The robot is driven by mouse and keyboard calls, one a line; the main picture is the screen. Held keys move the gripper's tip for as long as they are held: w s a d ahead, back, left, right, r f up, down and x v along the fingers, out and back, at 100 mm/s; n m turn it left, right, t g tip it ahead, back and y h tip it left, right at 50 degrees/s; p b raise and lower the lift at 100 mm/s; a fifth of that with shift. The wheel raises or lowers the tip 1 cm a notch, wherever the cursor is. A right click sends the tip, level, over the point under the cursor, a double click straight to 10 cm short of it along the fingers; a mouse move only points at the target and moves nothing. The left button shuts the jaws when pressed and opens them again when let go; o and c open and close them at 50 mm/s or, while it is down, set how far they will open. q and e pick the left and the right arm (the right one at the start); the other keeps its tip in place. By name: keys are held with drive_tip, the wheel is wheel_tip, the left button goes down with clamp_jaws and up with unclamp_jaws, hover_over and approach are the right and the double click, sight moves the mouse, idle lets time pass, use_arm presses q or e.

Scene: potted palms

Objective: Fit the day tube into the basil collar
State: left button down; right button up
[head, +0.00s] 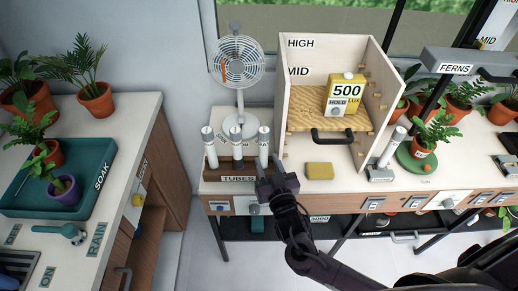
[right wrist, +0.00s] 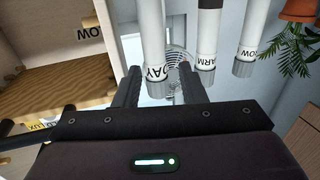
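The day tube (head: 263,138) is the rightmost of three upright white tubes in the wooden rack marked TUBES (head: 212,173). In the right wrist view the day tube (right wrist: 152,35) shows its DAY label and grey ribbed end. My right gripper (head: 268,172) is at the rack's right end, close to the day tube. Its fingers are apart, one on each side of the tube's grey end in the wrist view, with gaps visible. My left gripper is not in view. I cannot make out which fitting is the basil collar; a white tube (head: 391,146) leans in a grey base (head: 380,174) at the right.
A wooden cabinet (head: 371,100) holds a yellow 500 lux block (head: 345,94). A fan (head: 237,62) stands behind the rack. A yellow sponge-like block (head: 320,170) and a potted fern (head: 423,152) are on the bench. The bench between rack and sponge-like block is narrow.

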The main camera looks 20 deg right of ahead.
sight(265, 147)
drive_tip(key=w+p, duration=0.1)
drive_tip(key=w, duration=0.3)
drive_tip(key=w+d+r+p, duration=0.1)
drive_tip(key=w, duration=0.1)
drive_tip(key=shift+w+p, duration=0.2)
drive_tip(key=shift+p, duration=0.1)
drive_tip(key=shift+w+f, duration=0.1)
drive_tip(key=shift+w, duration=0.1)
drive_tip(key=shift+c, duration=0.5)
drive_tip(key=c, duration=0.7)
